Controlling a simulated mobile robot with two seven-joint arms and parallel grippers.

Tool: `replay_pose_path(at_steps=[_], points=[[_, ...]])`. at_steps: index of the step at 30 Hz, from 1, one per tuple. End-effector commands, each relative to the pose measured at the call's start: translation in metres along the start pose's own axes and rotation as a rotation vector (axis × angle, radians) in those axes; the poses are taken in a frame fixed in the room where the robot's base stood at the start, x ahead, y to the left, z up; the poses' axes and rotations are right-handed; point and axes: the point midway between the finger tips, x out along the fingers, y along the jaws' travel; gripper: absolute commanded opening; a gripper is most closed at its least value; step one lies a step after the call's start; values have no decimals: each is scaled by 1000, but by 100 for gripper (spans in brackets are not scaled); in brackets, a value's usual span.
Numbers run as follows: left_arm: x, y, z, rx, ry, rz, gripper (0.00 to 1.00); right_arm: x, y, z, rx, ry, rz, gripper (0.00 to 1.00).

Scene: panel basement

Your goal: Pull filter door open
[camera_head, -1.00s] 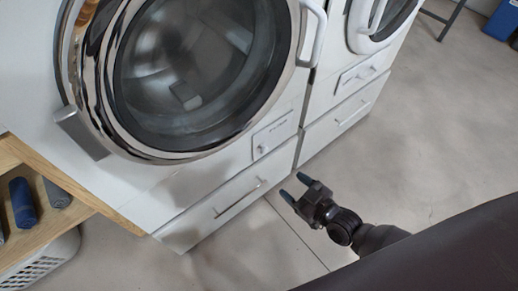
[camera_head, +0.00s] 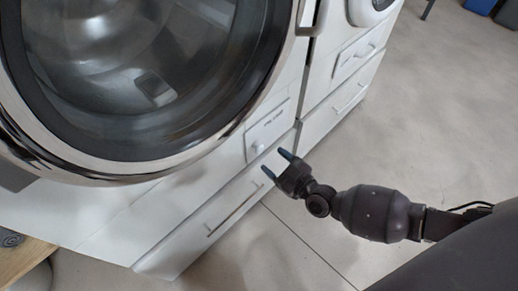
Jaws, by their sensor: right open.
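The filter door (camera_head: 267,130) is a small white panel with a round knob (camera_head: 258,149) at its lower left. It is low on the front of a white washing machine, right of the big round glass door (camera_head: 140,75), and looks shut. My right gripper (camera_head: 276,163) is open and empty. Its two dark fingertips point at the machine front, just below and right of the knob in the picture. I cannot tell whether they touch anything. My left gripper is not in view.
A drawer with a bar handle (camera_head: 234,211) is below the filter door. A second machine with a similar panel (camera_head: 357,52) and drawer stands at the right. A wooden shelf corner (camera_head: 22,258) is at the lower left.

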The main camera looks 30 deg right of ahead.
Motion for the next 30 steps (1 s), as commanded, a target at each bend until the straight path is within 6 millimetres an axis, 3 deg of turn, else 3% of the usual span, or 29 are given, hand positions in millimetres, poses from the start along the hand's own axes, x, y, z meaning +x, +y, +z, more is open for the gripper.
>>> replay_pose_path(at_steps=[10, 24, 25, 30], points=[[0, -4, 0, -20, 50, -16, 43, 49, -2, 3, 1, -3, -1, 61], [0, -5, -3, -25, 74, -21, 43, 62, -1, 1, 1, -2, -1, 61], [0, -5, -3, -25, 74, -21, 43, 61, -1, 1, 1, -2, -1, 60], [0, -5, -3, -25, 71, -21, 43, 61, -1, 1, 1, -2, -1, 34]])
